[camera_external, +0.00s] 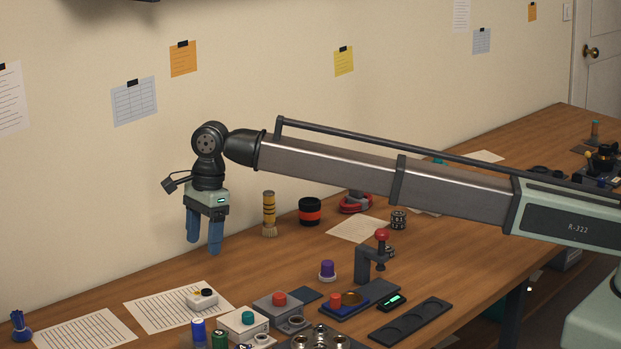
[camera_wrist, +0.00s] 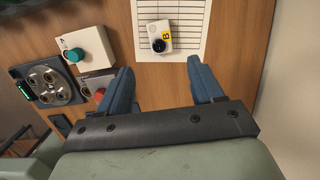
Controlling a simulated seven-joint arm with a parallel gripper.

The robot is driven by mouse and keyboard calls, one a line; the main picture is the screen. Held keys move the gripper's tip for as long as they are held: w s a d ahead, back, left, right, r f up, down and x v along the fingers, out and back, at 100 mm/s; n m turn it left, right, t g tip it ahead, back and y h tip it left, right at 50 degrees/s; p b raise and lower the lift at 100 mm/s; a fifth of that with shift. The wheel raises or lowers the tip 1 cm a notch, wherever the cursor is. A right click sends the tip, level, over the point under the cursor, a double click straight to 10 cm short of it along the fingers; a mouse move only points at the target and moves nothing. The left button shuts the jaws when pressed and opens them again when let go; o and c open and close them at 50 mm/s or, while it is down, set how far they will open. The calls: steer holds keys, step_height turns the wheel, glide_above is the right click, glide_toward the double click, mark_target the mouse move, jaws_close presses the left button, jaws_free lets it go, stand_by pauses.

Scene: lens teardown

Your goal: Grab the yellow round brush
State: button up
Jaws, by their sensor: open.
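The yellow round brush (camera_external: 269,210) has a yellow handle with dark bands and pale bristles pointing down. It stands upright on the wooden table near the wall, to the right of my gripper in the external view. My gripper (camera_external: 204,246) points down above the table with its two blue fingers apart and nothing between them. The open fingers also show in the wrist view (camera_wrist: 160,70), over bare wood. The brush does not show in the wrist view.
A black and red cylinder (camera_external: 310,212) stands right of the brush. A purple-capped piece (camera_external: 327,270) and a red-knobbed clamp (camera_external: 372,262) stand nearer the camera. A white button box (camera_wrist: 84,48) and a small white device (camera_wrist: 158,36) lie below my gripper.

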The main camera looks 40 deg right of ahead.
steer(key=shift+c, duration=0.5)
step_height(320, 180, up, 6)
steer(key=n+h, duration=0.1)
steer(key=h, duration=0.1)
glide_above(269, 204)
steer(key=w, duration=0.2)
steer(key=f, duration=0.8)
steer(key=shift+s+d+f, duration=0.25)
steer(key=shift+d+f, duration=0.1)
steer(key=shift+s+d+f, duration=0.1)
steer(key=shift+f, duration=1.25)
steer(key=shift+s+f, duration=0.1)
steer(key=shift+f, duration=1.25)
